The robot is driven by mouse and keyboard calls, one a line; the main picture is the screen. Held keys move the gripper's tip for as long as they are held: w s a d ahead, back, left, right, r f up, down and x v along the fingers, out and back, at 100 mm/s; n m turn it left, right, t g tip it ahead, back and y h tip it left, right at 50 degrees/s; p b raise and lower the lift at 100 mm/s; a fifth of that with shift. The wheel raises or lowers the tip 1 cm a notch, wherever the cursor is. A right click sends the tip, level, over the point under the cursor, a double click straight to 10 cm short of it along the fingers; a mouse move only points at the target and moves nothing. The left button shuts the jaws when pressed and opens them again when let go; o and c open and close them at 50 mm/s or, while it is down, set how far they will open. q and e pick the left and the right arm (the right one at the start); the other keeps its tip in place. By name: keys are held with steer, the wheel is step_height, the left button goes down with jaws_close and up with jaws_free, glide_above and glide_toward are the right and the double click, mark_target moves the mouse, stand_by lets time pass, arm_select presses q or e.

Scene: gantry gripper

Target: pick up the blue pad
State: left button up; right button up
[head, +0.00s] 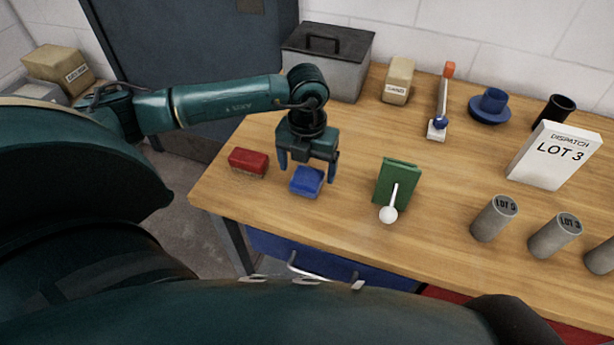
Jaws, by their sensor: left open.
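The blue pad (306,181) is a small blue block with a grey lower layer, lying on the wooden table near its left front edge. My left gripper (307,172) comes in from the left and points down above the pad. Its fingers are open and apart, one to the left of the pad and one to the right. The pad shows between and below the fingertips; I cannot tell whether they touch it. My right gripper is not in view.
A red pad (249,163) lies just left of the blue one. A green block with a white-knobbed lever (396,184) stands to the right. Grey LOT 3 cylinders (494,218) and a DISPATCH sign (553,155) are farther right. A grey toolbox (328,60) stands behind.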

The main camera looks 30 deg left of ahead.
mark_target(307, 177)
arm_select(q)
steer(key=shift+f, duration=1.05)
steer(key=shift+c, duration=0.2)
steer(key=c, duration=1)
step_height(307, 177, up, 10)
steer(key=shift+r+b, duration=0.1)
steer(key=shift+b, duration=0.65)
steer(key=shift+c, duration=0.2)
steer(key=o, duration=0.3)
steer(key=shift+c, duration=1.1)
